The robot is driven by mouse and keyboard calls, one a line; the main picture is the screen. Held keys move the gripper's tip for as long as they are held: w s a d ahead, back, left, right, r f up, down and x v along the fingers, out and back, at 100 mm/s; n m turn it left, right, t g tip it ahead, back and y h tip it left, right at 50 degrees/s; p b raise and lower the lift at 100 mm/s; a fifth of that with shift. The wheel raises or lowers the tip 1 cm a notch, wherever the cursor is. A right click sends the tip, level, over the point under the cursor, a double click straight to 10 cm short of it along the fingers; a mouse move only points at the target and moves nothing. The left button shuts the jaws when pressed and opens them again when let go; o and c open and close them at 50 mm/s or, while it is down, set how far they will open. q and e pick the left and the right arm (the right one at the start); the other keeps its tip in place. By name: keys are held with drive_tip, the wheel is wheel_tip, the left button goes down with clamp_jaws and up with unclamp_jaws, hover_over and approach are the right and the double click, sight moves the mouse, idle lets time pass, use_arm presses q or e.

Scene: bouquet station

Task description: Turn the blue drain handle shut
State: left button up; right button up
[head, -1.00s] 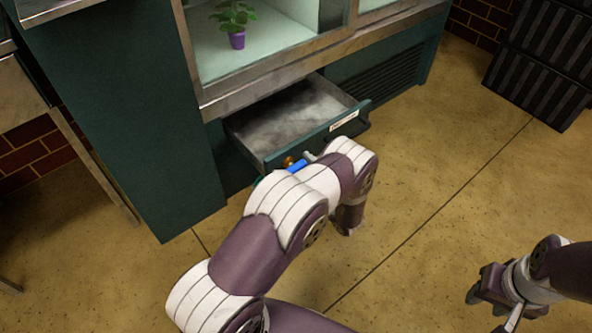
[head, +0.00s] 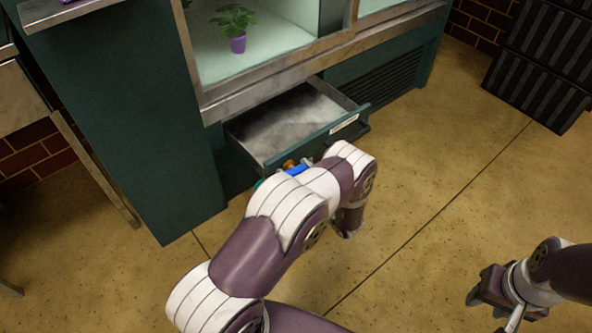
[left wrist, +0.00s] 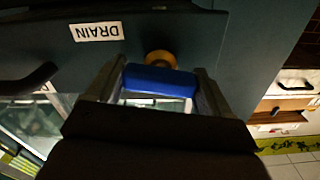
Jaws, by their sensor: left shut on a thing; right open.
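The blue drain handle (left wrist: 158,82) sits on a brass fitting (left wrist: 161,58) on the drawer front in the left wrist view. It also shows in the head view as a small blue piece (head: 297,169), partly hidden by my left arm. My left gripper (left wrist: 157,88) is shut on the handle, one finger on each side of it. In the head view my left gripper's fingers are hidden behind my arm. My right gripper (head: 489,306) is open and empty over the floor at the lower right.
The drawer (head: 318,136) of the green cabinet stands open above the handle. A label reading DRAIN (left wrist: 96,31) is on its front, beside a dark pull (left wrist: 29,80). A potted plant (head: 238,44) stands inside the cabinet. Black crates (head: 540,65) stand at the right; the floor between is clear.

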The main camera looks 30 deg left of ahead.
use_arm(q)
drive_tip(key=m, duration=0.3)
drive_tip(key=shift+m+p, duration=0.35)
drive_tip(key=shift+m, duration=0.05)
drive_tip(key=m, duration=0.3)
drive_tip(key=shift+m, duration=0.3)
drive_tip(key=m, duration=0.4)
drive_tip(key=shift+p, duration=0.3)
drive_tip(key=shift+f+m, duration=0.1)
drive_tip(key=shift+m, duration=2)
drive_tip(key=o, duration=0.9)
drive_tip(key=shift+d, duration=0.1)
